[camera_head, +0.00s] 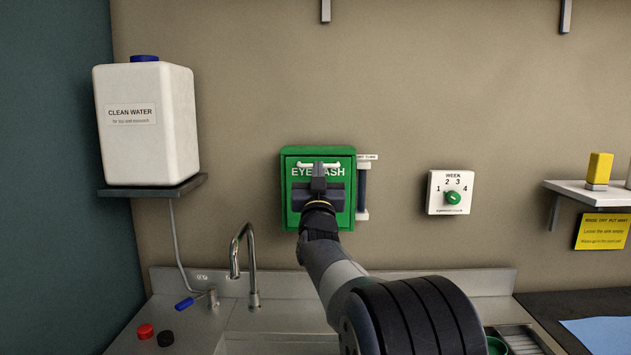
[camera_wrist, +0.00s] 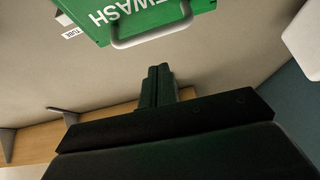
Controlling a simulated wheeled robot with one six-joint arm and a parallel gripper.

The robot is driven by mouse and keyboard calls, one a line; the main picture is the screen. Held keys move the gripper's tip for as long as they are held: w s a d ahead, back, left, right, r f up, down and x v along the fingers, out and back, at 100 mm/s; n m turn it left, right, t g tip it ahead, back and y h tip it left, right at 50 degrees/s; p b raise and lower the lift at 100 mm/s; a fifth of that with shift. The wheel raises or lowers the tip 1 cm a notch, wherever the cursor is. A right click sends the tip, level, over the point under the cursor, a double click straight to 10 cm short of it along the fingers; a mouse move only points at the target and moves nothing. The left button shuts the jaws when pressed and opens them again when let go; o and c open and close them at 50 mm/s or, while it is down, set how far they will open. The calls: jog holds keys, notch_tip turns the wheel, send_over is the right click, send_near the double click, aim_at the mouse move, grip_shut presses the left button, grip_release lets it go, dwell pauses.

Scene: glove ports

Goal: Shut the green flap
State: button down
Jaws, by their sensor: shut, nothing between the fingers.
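The green flap (camera_head: 300,200) is the front of a green eyewash box on the back wall, with white lettering and a white bar handle (camera_head: 333,164) near its top. It looks upright and about flush with the box, but my gripper (camera_head: 318,170) covers its middle, so I cannot tell if a small gap is left. In the wrist view the flap (camera_wrist: 185,12) shows upside down at the top, with its handle (camera_wrist: 152,36) beyond my fingertips (camera_wrist: 160,70). My fingers are together and empty, apart from the handle in that view.
A dial panel (camera_head: 452,193) is further right. A clean water tank (camera_head: 150,115) stands on a shelf at left. Below are a sink tap (camera_head: 250,262) and loose red (camera_head: 145,331) and black (camera_head: 165,339) caps.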

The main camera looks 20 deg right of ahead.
jog(key=b+v, duration=0.3)
jog(key=v, duration=0.7)
jog(key=shift+s+f, duration=0.2)
jog(key=w+f+p+x, duration=0.1)
jog(key=p+x, duration=0.3)
jog(key=x, duration=0.9)
jog(key=shift+d+f+p, duration=0.15)
jog(key=shift+f+p, duration=0.2)
jog(key=shift+f, duration=0.1)
jog(key=shift+s, duration=0.1)
